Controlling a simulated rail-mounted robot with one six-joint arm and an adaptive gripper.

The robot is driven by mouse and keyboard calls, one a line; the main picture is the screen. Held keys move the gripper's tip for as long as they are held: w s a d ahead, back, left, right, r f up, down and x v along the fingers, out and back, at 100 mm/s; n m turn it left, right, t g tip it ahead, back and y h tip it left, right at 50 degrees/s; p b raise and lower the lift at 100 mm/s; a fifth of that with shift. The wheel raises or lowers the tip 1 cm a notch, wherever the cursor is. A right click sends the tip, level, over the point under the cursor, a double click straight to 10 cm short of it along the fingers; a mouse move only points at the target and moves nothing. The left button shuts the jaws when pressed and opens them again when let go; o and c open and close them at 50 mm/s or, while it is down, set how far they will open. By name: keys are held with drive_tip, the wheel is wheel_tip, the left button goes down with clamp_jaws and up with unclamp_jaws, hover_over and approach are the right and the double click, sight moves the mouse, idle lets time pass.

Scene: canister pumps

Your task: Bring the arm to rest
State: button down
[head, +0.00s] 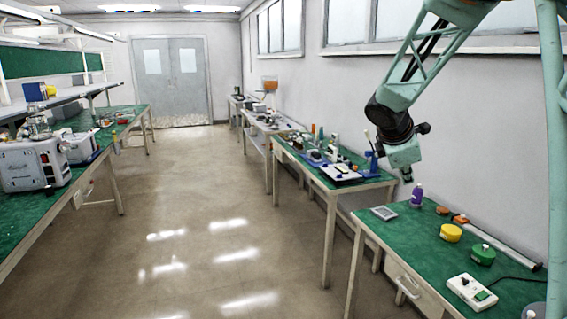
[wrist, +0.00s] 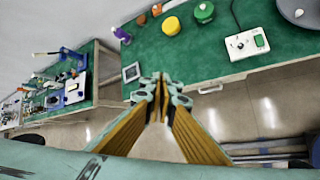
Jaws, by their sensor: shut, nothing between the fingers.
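My gripper (head: 407,177) hangs at the end of my arm in the head view, above the far end of the near right green bench (head: 400,245). In the wrist view my gripper (wrist: 161,80) is shut with nothing between the fingers. It is in the air and touches nothing that I can see. Below and near it on the bench stands a purple bottle (head: 417,195), upright and apart from the fingers.
The bench also holds a grey scale (head: 384,212), a yellow canister (head: 451,233), a green canister (head: 482,254) and a white control box (head: 472,293). Another bench (head: 345,190) with tools stands behind. A long bench with machines runs along the left. The floor between (head: 215,200) is clear.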

drive_tip(key=s+a+r+m+g+y, duration=0.1)
drive_tip(key=s+a+r+m, duration=0.15)
drive_tip(key=s, duration=0.75)
drive_tip(key=s+a+r+m, duration=0.2)
drive_tip(key=s+m, duration=0.2)
drive_tip(key=s, duration=0.5)
drive_tip(key=s+a+r+m+g+y, duration=0.1)
drive_tip(key=s+a+r+m, duration=0.15)
drive_tip(key=s, duration=0.75)
drive_tip(key=s+a+f+m+y, duration=0.1)
drive_tip(key=s+a+m, duration=0.1)
drive_tip(key=s, duration=0.7)
drive_tip(key=s+a+f+m+y, duration=0.1)
drive_tip(key=s+a+m, duration=0.2)
drive_tip(key=s+a, duration=0.2)
drive_tip(key=s+a+f+m+y, duration=0.1)
drive_tip(key=s+a+f+m, duration=0.1)
drive_tip(key=s, duration=1)
drive_tip(key=shift+s+a+m+y, duration=0.4)
drive_tip(key=shift+a+m, duration=0.1)
drive_tip(key=shift+a, duration=0.3)
drive_tip(key=shift+w+d, duration=0.15)
